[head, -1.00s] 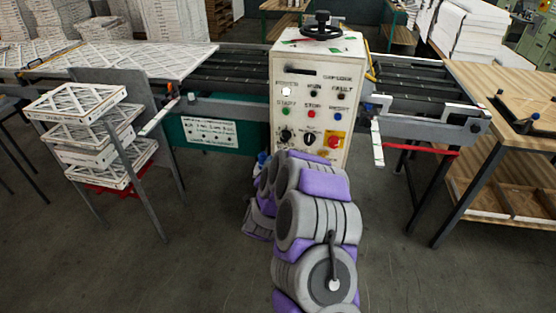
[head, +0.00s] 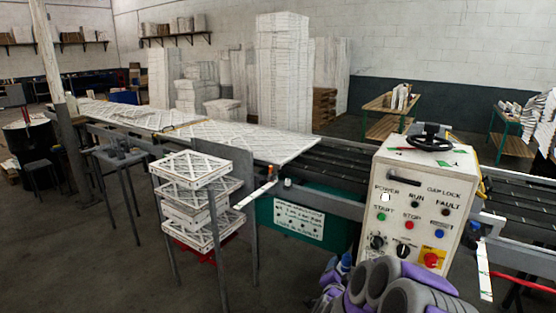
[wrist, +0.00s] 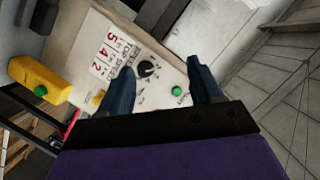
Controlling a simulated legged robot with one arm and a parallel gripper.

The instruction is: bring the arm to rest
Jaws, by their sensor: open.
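My gripper (wrist: 163,84) shows in the wrist view with its two dark blue fingers spread apart and nothing between them. Beyond the fingers is a pale panel (wrist: 130,48) with a black dial, a green button and red digits; I cannot tell any contact. In the head view my grey and purple arm (head: 390,290) is folded low at the bottom right, in front of the control box (head: 415,200). The gripper is mostly hidden there.
A conveyor (head: 345,170) runs behind the control box. A stand at left holds a stack of boxed filters (head: 200,215). Large filter sheets (head: 240,138) lie on the line. A yellow switch box (wrist: 38,82) is in the wrist view. The floor at the front left is clear.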

